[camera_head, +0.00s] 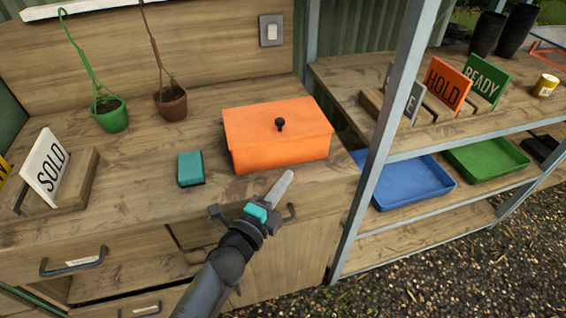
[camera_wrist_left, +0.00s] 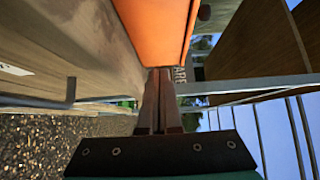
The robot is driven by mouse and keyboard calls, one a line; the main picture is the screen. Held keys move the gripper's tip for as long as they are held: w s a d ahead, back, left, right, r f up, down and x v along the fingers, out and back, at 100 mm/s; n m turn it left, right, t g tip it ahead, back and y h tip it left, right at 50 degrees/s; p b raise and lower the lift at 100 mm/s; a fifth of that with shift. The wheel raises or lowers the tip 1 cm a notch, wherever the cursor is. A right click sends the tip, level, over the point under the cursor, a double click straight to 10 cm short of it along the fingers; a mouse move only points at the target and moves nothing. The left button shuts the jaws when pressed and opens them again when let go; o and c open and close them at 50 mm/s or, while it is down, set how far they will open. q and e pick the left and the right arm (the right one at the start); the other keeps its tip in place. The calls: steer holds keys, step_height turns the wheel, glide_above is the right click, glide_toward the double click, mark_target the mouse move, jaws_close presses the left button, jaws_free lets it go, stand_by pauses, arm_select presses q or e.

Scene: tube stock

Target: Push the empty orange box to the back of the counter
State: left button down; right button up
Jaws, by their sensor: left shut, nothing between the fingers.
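The orange box (camera_head: 278,140) stands on the wooden counter (camera_head: 225,200), toward its right end, with its lid on and a black knob on top. Its inside is hidden. Some counter shows between the box and the back panel. My left gripper (camera_head: 288,176) is shut and empty, just in front of the box's front face. In the left wrist view the shut fingers (camera_wrist_left: 158,80) point at the orange box (camera_wrist_left: 158,30), and I cannot tell whether they touch it. My right gripper is in neither view.
A teal block (camera_head: 190,168) sits left of the box. Green (camera_head: 110,115) and brown (camera_head: 171,102) pots stand behind it. A SOLD sign (camera_head: 46,165) is at the left. A metal post (camera_head: 375,150) and shelf with blue (camera_head: 405,185) and green (camera_head: 485,158) trays stand right.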

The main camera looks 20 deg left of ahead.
mark_target(291, 153)
arm_select(q)
steer(key=w, duration=0.2)
steer(key=w+a, duration=0.1)
steer(key=w, duration=0.1)
steer(key=shift+w+a, duration=0.45)
steer(key=shift+w, duration=0.1)
steer(key=shift+w, duration=0.1)
steer(key=w+a+b, duration=0.1)
steer(key=w+a, duration=0.1)
steer(key=w, duration=0.2)
steer(key=w+a+b, duration=0.1)
steer(key=w+a, duration=0.2)
steer(key=w, duration=0.1)
steer(key=w+a+b, duration=0.2)
steer(key=w+a, duration=0.1)
steer(key=shift+w+f, duration=0.1)
steer(key=shift+w, duration=0.3)
steer(key=shift+w+a, duration=0.25)
steer(key=shift+a, duration=0.05)
